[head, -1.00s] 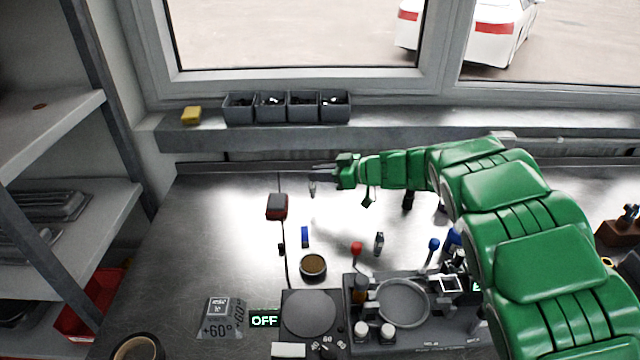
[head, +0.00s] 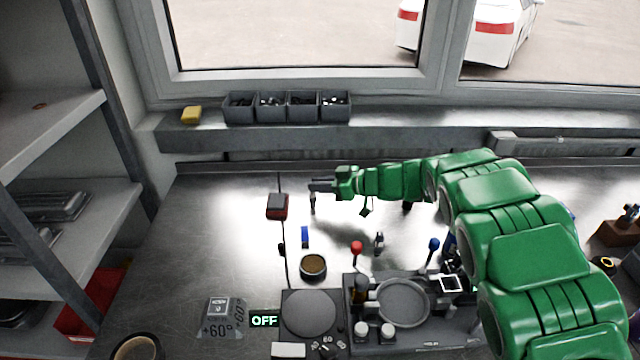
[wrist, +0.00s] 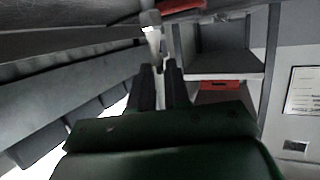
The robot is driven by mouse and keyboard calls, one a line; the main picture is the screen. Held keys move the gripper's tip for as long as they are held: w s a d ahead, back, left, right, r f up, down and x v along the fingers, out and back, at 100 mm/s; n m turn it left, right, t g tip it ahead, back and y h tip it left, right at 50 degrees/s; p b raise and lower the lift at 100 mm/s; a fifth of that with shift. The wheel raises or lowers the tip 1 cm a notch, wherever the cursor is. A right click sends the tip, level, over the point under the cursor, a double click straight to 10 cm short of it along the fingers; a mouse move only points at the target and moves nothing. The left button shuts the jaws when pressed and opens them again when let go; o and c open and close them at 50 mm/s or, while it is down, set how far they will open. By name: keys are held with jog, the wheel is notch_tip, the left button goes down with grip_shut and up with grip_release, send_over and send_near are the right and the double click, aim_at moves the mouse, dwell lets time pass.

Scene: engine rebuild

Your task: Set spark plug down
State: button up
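The spark plug (head: 313,202) is a small light piece that hangs upright below the tips of my gripper (head: 318,185) in the head view. It also shows in the wrist view, where its white and metal body (wrist: 153,40) is at the ends of my two dark fingers (wrist: 159,72). My gripper is shut on it, low over the back part of the metal workbench (head: 200,215). Whether the plug's lower end touches the bench, I cannot tell.
A red and grey block (head: 277,206) lies just left of the plug. A blue piece (head: 305,237) and a round brown-filled cup (head: 313,266) stand nearer. Grey bins (head: 240,108) line the window sill behind. Bare bench lies further left.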

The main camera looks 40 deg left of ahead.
jog(key=o, duration=0.4)
jog(key=shift+d+r, duration=0.1)
jog(key=shift+r, duration=0.05)
jog(key=v, duration=1.2)
